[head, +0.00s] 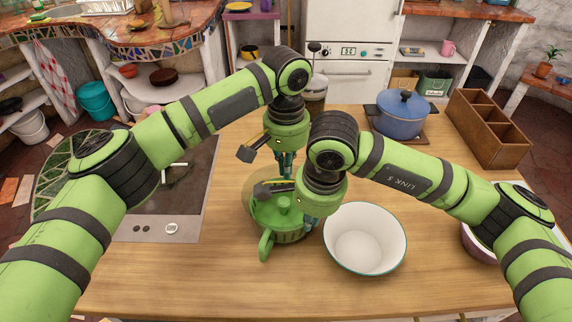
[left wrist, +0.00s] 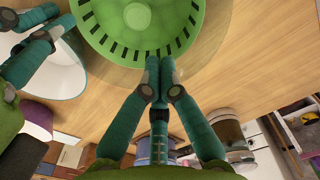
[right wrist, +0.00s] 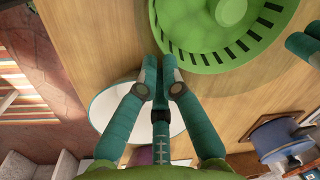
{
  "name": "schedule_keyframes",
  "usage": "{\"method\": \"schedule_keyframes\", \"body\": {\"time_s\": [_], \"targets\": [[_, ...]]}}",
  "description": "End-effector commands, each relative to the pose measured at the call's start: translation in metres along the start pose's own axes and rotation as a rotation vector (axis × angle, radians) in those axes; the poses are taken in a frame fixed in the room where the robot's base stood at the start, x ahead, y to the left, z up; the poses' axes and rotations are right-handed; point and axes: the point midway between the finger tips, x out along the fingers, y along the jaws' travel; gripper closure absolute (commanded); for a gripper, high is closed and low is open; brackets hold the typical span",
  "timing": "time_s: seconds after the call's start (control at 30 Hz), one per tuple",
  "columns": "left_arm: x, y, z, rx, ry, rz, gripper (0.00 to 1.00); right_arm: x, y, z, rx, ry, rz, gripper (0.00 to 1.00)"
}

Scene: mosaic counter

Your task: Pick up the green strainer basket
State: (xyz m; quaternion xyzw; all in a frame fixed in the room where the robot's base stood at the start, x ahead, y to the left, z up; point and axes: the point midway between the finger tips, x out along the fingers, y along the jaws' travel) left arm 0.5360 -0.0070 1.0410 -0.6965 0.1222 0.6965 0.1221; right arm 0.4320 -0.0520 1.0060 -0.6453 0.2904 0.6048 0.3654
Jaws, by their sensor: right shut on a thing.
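The green strainer basket (head: 284,206), round with a raised hub and slots around its wall, is on the wooden counter, with clear material around its edge. A green handle (head: 266,246) sticks out at its near side. My left gripper (head: 286,174) is at the basket's far side. In the left wrist view its fingers (left wrist: 160,68) are together at the rim; whether they pinch it is hidden. My right gripper (head: 308,223) is at the right side. In the right wrist view its fingers (right wrist: 160,72) are shut on the basket's edge (right wrist: 190,58). My wrists partly hide the basket in the head view.
A white bowl (head: 365,238) stands close to the right of the basket. A blue pot (head: 401,115) and a wooden compartment box (head: 490,130) are at the back right. A dark cooktop (head: 178,190) lies to the left. The front of the counter is clear.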

Motion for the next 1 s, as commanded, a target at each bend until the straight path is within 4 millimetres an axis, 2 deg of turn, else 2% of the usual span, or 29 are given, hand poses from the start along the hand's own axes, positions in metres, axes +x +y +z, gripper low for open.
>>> {"method": "schedule_keyframes", "body": {"time_s": [0.03,0.2,0.4,0.87,1.0], "targets": [[0.011,-0.001,0.001,-0.001,-0.004,-0.002,1.00,0.001,0.001,0.001,-0.002,-0.004,0.002,1.00],[0.042,-0.001,0.001,-0.001,-0.002,-0.002,1.00,0.001,0.001,0.001,-0.002,-0.004,0.002,1.00],[0.064,0.000,0.000,-0.001,-0.001,-0.001,1.00,0.001,0.001,0.002,-0.003,-0.005,0.002,1.00],[0.070,0.000,0.001,0.000,0.000,0.000,1.00,0.001,0.001,0.002,-0.003,-0.005,0.003,1.00],[0.071,0.000,0.011,0.003,-0.004,0.002,1.00,0.001,0.001,0.002,-0.003,-0.005,0.003,1.00]]}}
